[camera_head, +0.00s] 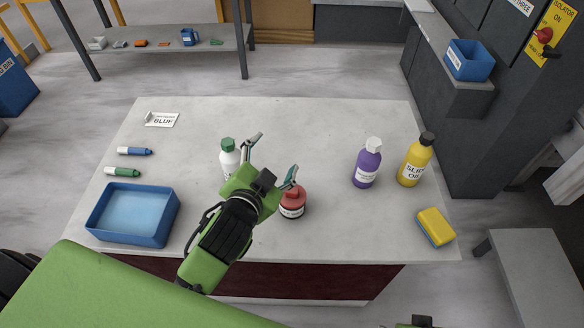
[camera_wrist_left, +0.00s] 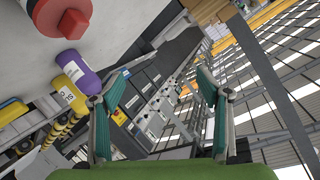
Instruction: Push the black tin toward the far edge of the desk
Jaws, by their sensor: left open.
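I see no black tin in either view; part of the desk is hidden behind my left gripper and arm. The pale grey desk (camera_head: 320,125) has its far edge toward the top of the head view. My left gripper (camera_head: 272,158) is open and empty over the middle of the desk, its fingers pointing to the far side. A red container (camera_head: 292,203) with a label stands just right of it, partly covered. A white bottle with a green cap (camera_head: 228,155) stands to its left, partly hidden. In the wrist view nothing lies between the fingers (camera_wrist_left: 160,88).
A purple bottle (camera_head: 367,167), a yellow bottle (camera_head: 414,163) and a yellow-blue sponge (camera_head: 436,228) are on the right. A blue tray (camera_head: 93,221), two markers (camera_head: 134,151) and a label card (camera_head: 162,120) are on the left. The far middle is clear.

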